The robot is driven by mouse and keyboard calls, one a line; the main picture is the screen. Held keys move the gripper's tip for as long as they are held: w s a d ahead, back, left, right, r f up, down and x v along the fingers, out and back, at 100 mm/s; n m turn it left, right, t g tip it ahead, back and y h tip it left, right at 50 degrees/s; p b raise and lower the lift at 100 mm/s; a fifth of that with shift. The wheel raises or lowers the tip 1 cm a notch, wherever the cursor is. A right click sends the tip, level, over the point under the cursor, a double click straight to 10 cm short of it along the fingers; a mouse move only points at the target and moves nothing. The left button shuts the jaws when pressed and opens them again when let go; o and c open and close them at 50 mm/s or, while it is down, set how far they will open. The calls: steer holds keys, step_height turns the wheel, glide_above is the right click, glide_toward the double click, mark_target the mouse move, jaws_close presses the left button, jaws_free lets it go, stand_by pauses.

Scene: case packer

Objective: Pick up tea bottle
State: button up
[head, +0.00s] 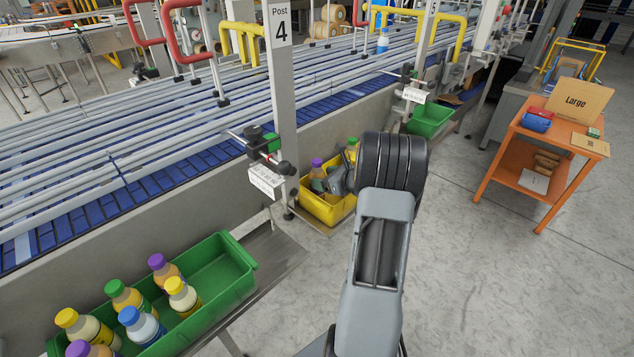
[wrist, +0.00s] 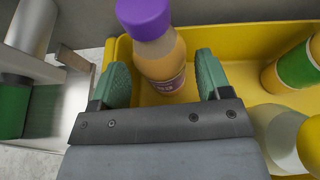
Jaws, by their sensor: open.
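A purple-capped bottle with amber-brown contents (wrist: 165,62) stands in the yellow crate (wrist: 240,32); its label is too small to read, and it may be the tea bottle. In the wrist view my gripper (wrist: 161,80) is open, with one green-padded finger on each side of this bottle. I cannot tell whether the pads touch it. The bottle's lower part is hidden by the gripper. In the head view the same bottle (head: 317,176) shows at the left of the yellow crate (head: 325,211), with my gripper (head: 334,183) beside it, partly hidden by my arm.
A green crate (head: 235,266) with several bottles is at the lower left. Post 4 (head: 281,75) and the conveyor (head: 150,165) stand behind. Floor at the right is clear before an orange cart (head: 520,158).

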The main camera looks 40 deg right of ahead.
steer(key=shift+x, duration=1.5)
steer(key=shift+c, duration=0.5)
steer(key=shift+r, duration=0.1)
steer(key=c, duration=0.8)
